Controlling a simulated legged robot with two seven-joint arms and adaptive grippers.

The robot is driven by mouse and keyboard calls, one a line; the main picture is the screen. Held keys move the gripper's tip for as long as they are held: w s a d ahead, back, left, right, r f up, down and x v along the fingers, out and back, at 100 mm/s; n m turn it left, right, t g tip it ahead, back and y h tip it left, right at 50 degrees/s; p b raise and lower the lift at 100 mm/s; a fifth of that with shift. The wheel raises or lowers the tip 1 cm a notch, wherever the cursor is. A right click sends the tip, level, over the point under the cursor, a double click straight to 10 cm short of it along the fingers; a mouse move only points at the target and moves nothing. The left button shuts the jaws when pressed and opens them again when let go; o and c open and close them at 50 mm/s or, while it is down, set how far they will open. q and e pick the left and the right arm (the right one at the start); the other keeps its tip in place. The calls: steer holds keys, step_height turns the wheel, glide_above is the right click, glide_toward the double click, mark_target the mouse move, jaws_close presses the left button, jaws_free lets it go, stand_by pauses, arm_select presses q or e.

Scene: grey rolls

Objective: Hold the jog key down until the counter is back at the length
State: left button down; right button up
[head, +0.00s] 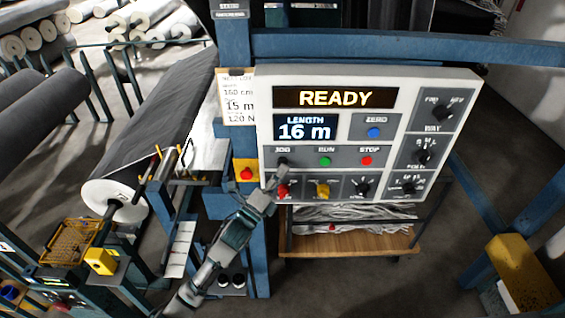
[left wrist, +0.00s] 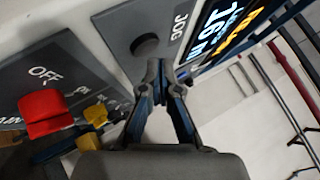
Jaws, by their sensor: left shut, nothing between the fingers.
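The control panel (head: 345,85) shows READY on its upper display (head: 335,97). The length counter (head: 304,128) reads 16 m. The card (head: 238,105) beside the panel shows 160 cm, 15 m and 120 N. The black jog key (head: 283,161) sits under the label JOG; it also shows in the left wrist view (left wrist: 145,46). My left gripper (head: 284,171) is shut and empty, its tips just below the key. In the left wrist view the fingertips (left wrist: 165,70) appear close to the key; I cannot tell whether they touch the panel. My right gripper is not in view.
A green RUN button (head: 325,161) and a red STOP button (head: 366,160) sit right of the jog key. A red knob (head: 284,190) and a yellow knob (head: 322,190) are below. A red button on a yellow box (head: 246,174) is to the left. Dark sheet (head: 160,100) runs behind.

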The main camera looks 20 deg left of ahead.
arm_select(q)
steer(key=shift+w, duration=0.15)
steer(key=shift+w+a, duration=0.1)
steer(key=shift+w, duration=0.1)
steer(key=shift+w+a+r, duration=0.1)
steer(key=shift+w+a, duration=0.05)
steer(key=shift+w, duration=0.25)
stand_by(0.8)
stand_by(1.9)
steer(key=shift+s+d+p, duration=0.25)
steer(key=shift+s+p, duration=0.05)
steer(key=shift+s, duration=0.5)
steer(key=s, duration=0.2)
steer(key=s+d+p, duration=0.1)
steer(key=s, duration=0.1)
steer(key=shift+s+d, duration=0.2)
steer(key=shift+s, duration=0.2)
